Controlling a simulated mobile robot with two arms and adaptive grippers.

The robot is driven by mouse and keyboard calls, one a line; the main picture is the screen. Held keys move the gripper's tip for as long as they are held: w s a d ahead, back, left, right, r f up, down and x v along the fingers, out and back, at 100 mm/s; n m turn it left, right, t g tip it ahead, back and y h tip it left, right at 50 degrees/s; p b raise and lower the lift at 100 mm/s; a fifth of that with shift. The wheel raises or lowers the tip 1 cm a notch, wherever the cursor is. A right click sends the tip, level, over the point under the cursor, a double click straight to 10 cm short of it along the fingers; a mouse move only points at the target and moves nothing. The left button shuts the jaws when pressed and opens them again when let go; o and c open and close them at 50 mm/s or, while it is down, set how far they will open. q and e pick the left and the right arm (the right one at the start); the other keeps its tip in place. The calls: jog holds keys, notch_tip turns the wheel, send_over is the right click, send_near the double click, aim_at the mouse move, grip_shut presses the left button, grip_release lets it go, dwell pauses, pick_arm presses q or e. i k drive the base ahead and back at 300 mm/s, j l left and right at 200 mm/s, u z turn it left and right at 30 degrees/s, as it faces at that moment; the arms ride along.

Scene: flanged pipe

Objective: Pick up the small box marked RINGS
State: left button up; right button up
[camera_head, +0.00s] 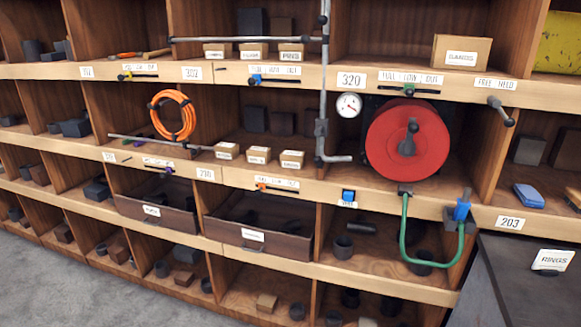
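A white label reading RINGS (553,261) shows at the lower right, at the top of a dark grey cabinet or bench. I cannot tell whether it is a small box or a card fixed to something. Small cardboard boxes with white labels stand on the shelves: one row on the upper shelf, including a box (291,54), and one row on the middle shelf, including a box (292,160). Their small print is hard to read. Neither of my grippers is in view.
A larger labelled carton (461,52) stands at the upper right. A red hose reel (408,140), green hose (405,232), grey vertical pipe (323,90) and orange coil (173,115) are at the shelving. The dark cabinet (525,285) juts out at the right. Grey floor (70,285) is clear at lower left.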

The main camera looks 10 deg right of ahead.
aim_at(289, 159)
jog(key=i+z, duration=0.15)
jog(key=i, duration=0.35)
jog(key=i+j+z, duration=0.15)
jog(key=i, duration=0.3)
